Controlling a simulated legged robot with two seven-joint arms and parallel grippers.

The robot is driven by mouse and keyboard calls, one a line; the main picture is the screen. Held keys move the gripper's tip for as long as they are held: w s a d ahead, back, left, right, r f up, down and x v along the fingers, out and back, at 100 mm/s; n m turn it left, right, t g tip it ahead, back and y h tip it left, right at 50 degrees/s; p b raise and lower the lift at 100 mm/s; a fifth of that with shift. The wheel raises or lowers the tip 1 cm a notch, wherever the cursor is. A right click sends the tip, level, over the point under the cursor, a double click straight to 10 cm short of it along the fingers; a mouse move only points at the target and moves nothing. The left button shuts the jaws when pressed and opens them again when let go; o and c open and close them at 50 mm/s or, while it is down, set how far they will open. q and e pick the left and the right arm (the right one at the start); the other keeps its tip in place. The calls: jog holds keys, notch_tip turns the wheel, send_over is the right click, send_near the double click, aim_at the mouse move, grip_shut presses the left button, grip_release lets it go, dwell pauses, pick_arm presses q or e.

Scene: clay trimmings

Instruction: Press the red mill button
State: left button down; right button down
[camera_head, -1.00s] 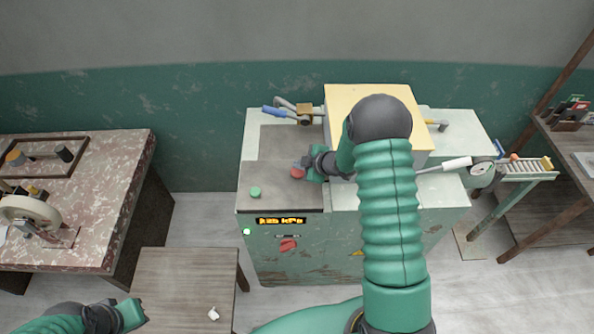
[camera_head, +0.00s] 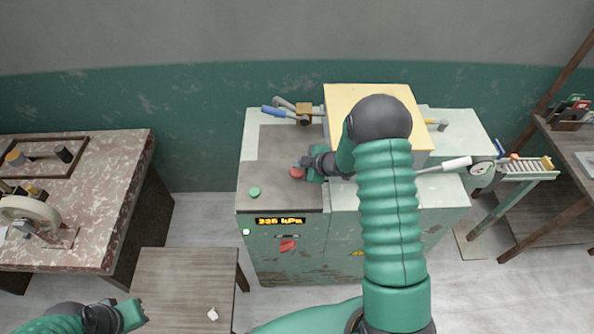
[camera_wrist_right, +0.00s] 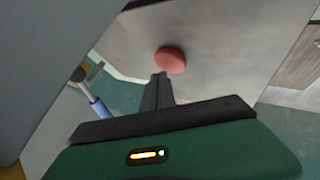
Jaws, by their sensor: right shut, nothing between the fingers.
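The red mill button (camera_head: 297,173) is a round cap on the dark top panel of the pale green mill (camera_head: 345,235). It also shows in the right wrist view (camera_wrist_right: 171,60), just beyond the fingertips. My right gripper (camera_head: 304,164) is shut and empty, its tips at the button's upper right edge. In the wrist view the shut fingers (camera_wrist_right: 160,78) end right against the button's near edge; whether they touch it I cannot tell. My left gripper (camera_head: 138,314) is at the lower left, far from the mill; its jaw opening is not clear.
A green button (camera_head: 254,192) sits on the same panel, left of the red one. A display (camera_head: 281,221) reads about 326 kPa. A yellow-topped box (camera_head: 345,95) stands close behind my right arm. A blue-handled lever (camera_head: 278,112) is behind the panel. A brown table (camera_head: 180,280) stands front left.

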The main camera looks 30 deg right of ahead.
aim_at(299, 172)
jog(key=shift+d+f, duration=0.1)
jog(key=shift+f, duration=0.2)
jog(key=shift+s+f+b, duration=0.1)
jog(key=shift+f+b, duration=0.3)
dwell(0.5)
jog(key=shift+r+p, duration=0.75)
jog(key=shift+r, duration=0.1)
notch_tip(299, 172, up, 5)
jog(key=p, duration=0.4)
jog(key=shift+r+p, duration=0.1)
jog(key=shift+p, duration=0.3)
dwell(0.4)
